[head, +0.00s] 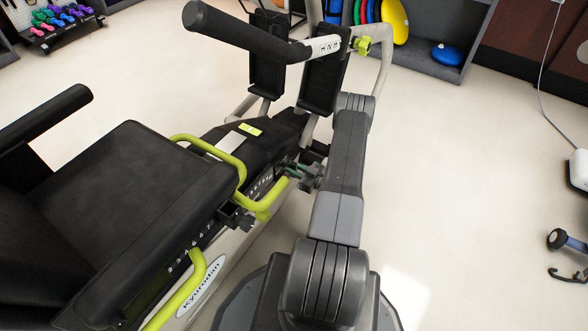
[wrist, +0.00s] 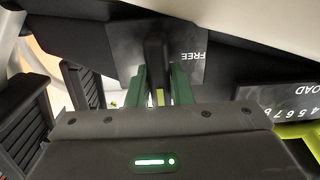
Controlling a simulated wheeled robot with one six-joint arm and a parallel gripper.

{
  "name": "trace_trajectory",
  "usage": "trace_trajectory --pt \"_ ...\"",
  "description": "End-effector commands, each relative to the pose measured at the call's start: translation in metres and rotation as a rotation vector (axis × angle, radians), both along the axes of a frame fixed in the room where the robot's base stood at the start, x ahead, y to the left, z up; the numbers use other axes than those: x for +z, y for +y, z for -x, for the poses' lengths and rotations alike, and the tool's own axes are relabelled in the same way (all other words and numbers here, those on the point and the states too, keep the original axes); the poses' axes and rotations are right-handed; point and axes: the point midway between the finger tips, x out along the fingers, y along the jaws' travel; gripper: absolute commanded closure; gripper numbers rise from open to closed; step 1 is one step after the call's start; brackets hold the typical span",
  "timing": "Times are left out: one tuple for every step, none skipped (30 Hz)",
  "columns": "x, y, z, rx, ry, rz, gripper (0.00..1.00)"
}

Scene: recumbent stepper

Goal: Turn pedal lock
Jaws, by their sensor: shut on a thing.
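The pedal lock (wrist: 155,48) is a dark upright lever in the wrist view, in front of a grey plate marked FREE (wrist: 193,55). The FREE lettering appears upside down, just right of the lever. My gripper (wrist: 158,78) has green fingers, one on each side of the lever, and is shut on it. In the head view my gripper (head: 292,169) reaches the side of the stepper's central body, below the black pedals. The lock itself is too small and too covered to make out there.
A black seat (head: 135,185) and yellow-green handles (head: 222,152) stand left of my arm. Two black pedals (head: 324,80) and a long handlebar (head: 250,36) are beyond and above my gripper. A LOAD scale (wrist: 285,100) is at right in the wrist view. Open floor lies right.

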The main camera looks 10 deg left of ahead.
Motion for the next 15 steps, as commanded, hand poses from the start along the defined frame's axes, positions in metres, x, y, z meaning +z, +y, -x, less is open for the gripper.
trace_trajectory --pt "-0.0007 0.0001 0.0006 0.001 -0.006 0.002 1.0" --pt "-0.0008 0.0001 0.0006 0.001 -0.012 0.004 1.0" --pt "-0.001 0.0001 0.0007 0.001 -0.023 0.009 1.0" --pt "-0.0012 0.0002 0.0008 0.001 -0.034 0.012 1.0" --pt "-0.0013 0.0002 0.0009 0.001 -0.045 0.016 1.0" --pt "-0.0015 0.0002 0.001 0.001 -0.064 0.023 1.0" --pt "-0.0016 0.0003 0.0009 0.001 -0.079 0.029 1.0" --pt "-0.0018 0.0004 0.001 0.001 -0.096 0.035 1.0" --pt "-0.002 0.0004 0.0011 0.001 -0.122 0.044 1.0" --pt "-0.0022 0.0004 0.0012 0.001 -0.142 0.052 1.0" --pt "-0.0025 0.0005 0.0014 0.001 -0.164 0.059 1.0" --pt "-0.0028 0.0006 0.0017 0.001 -0.195 0.071 1.0" --pt "-0.003 0.0007 0.0019 0.001 -0.219 0.08 1.0" --pt "-0.0032 0.0008 0.0022 0.001 -0.244 0.089 1.0" --pt "-0.0032 0.0009 0.0024 0.001 -0.279 0.101 1.0"
